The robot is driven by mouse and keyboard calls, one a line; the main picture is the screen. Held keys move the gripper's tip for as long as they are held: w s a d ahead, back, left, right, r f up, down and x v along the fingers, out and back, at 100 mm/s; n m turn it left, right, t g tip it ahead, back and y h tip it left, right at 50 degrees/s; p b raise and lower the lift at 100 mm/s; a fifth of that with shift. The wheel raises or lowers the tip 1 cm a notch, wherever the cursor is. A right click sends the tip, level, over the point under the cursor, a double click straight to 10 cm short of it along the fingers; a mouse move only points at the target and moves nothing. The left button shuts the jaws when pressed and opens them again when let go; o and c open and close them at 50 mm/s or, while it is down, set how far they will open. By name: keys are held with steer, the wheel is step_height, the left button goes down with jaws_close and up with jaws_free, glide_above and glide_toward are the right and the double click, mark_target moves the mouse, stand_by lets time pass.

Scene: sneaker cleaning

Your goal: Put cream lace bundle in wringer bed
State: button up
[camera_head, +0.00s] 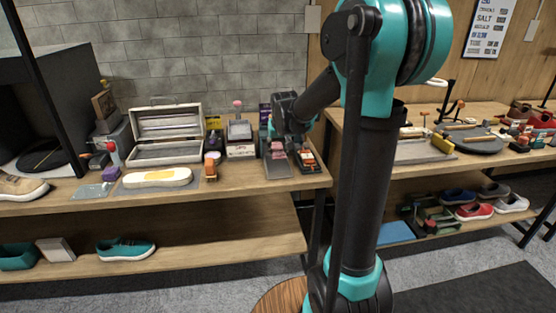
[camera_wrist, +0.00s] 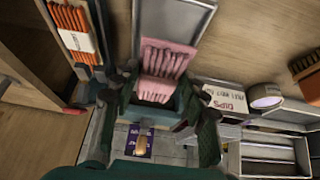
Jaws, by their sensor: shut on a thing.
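A pale pinkish lace bundle (camera_wrist: 165,58) with light strands shows in the wrist view, between the fingers of my gripper (camera_wrist: 157,98). It is the likeliest match for the cream bundle, though it looks pink here. My gripper is shut on its near part. A grey flat tray-like bed (camera_wrist: 178,16) extends beyond the bundle; I cannot tell whether the bundle touches it. In the head view my gripper (camera_head: 276,138) is low over the bench's right end, above the grey bed (camera_head: 278,168). The bundle is hard to make out there.
An orange lace bundle (camera_wrist: 72,22) with a white band lies in a dark holder to the left in the wrist view. A white lettered box (camera_wrist: 226,99) and a tape roll (camera_wrist: 265,96) stand right.

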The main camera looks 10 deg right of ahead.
mark_target(278, 166)
steer(key=shift+f, duration=2.4)
steer(key=shift+f, duration=0.1)
steer(key=o, duration=1.1)
steer(key=v, duration=1.2)
steer(key=shift+g, duration=0.8)
steer(key=s+d+f, duration=0.1)
steer(key=s+f, duration=0.4)
steer(key=s, duration=0.3)
steer(key=s+d+f, duration=0.1)
steer(key=s+f, duration=0.5)
steer(key=s, duration=0.2)
steer(key=s+d+f, duration=0.2)
steer(key=s+f, duration=0.3)
steer(key=s, duration=0.3)
steer(key=shift+s+f, duration=0.35)
